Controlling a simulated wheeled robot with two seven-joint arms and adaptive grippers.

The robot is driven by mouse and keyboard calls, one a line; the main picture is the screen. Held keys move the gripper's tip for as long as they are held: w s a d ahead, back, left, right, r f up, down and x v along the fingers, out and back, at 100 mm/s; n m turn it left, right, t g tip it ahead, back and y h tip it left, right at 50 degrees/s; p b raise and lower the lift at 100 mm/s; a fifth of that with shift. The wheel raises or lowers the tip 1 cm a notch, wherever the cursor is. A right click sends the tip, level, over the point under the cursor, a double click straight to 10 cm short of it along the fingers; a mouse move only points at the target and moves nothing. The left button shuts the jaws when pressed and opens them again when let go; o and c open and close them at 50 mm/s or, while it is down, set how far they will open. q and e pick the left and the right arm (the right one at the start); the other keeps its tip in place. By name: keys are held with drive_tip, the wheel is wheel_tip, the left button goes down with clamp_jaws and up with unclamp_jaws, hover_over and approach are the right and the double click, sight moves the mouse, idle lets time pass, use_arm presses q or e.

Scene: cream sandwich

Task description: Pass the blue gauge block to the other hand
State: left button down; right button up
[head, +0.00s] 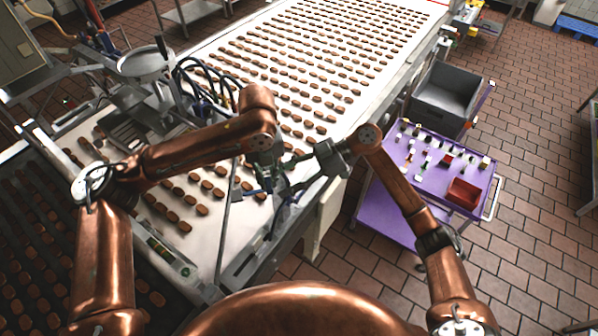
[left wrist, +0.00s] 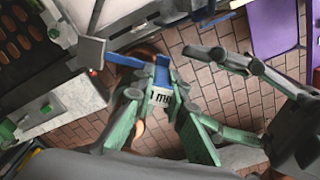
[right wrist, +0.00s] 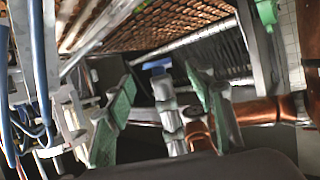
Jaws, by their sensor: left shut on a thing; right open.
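The blue gauge block (left wrist: 162,74) shows in the left wrist view, with a white lettered part at its near end. My left gripper (left wrist: 160,98) is shut on that end, and the blue part sticks out beyond the fingertips. My right gripper (left wrist: 238,98) is at the right of that view, open, with its fingers apart and clear of the block. In the right wrist view a blue piece (right wrist: 157,66), apparently the block, shows beyond and between my open right fingers (right wrist: 160,95). In the head view both grippers meet near the conveyor's edge, and the block is hard to make out there.
The white conveyor (head: 235,68) carries rows of brown biscuits. A purple cart (head: 405,180) with small blocks and a red bin (head: 463,193) stands at the right. A grey crate (head: 446,90) is behind it. Metal machine parts lie close below my grippers. Tiled floor is free at the right.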

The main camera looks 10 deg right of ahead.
sight(270, 189)
drive_tip(key=shift+x, duration=2.4)
drive_tip(key=shift+c, duration=0.5)
clamp_jaws()
use_arm(q)
drive_tip(key=c, duration=1.8)
unclamp_jaws()
drive_tip(key=shift+c, duration=0.2)
use_arm(e)
drive_tip(key=shift+r, duration=0.1)
